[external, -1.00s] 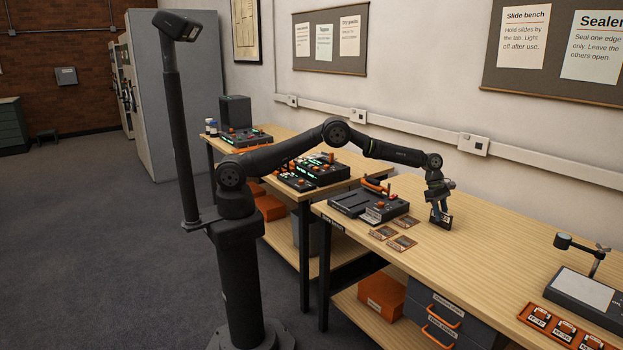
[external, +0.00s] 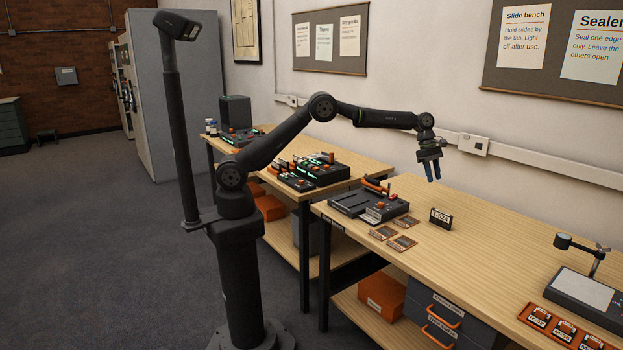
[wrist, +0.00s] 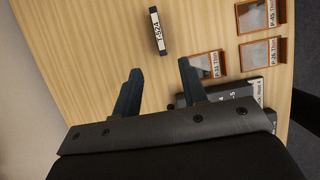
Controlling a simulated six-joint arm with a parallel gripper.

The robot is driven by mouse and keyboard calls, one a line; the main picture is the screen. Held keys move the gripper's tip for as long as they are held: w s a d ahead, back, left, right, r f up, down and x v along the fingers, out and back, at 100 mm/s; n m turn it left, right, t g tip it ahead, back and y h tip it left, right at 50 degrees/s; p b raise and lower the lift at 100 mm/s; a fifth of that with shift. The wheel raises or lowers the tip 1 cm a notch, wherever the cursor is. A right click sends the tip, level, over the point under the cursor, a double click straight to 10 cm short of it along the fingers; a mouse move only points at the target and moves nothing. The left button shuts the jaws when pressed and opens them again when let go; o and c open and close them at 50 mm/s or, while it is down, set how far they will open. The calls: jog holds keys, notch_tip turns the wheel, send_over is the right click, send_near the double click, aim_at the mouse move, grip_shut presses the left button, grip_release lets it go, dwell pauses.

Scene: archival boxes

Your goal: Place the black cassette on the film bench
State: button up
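The black cassette (external: 440,219), with a white label that seems to read T-524, stands upright on the light wood bench (external: 470,256), right of the small framed slides. In the wrist view the cassette (wrist: 158,31) lies beyond my fingertips, label visible, with nothing touching it. My gripper (external: 432,178) hangs above the bench, higher than the cassette and apart from it. In the wrist view the two blue-grey fingers (wrist: 160,68) are spread with nothing between them. Which bench is the film bench cannot be read clearly; the sign on the bench edge (external: 333,222) is too small.
Several framed slides (external: 402,243) lie left of the cassette. A light-table with a lamp (external: 585,293) and an orange tray (external: 568,328) occupy the right end. The bench middle is clear.

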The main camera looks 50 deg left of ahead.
send_near(440, 212)
jog(key=x, duration=0.7)
jog(key=shift+w+f, duration=0.1)
jog(key=shift+w, duration=0.05)
jog(key=shift+x, duration=2.7)
jog(key=shift+a, duration=0.1)
jog(key=shift+c, duration=0.5)
grip_shut()
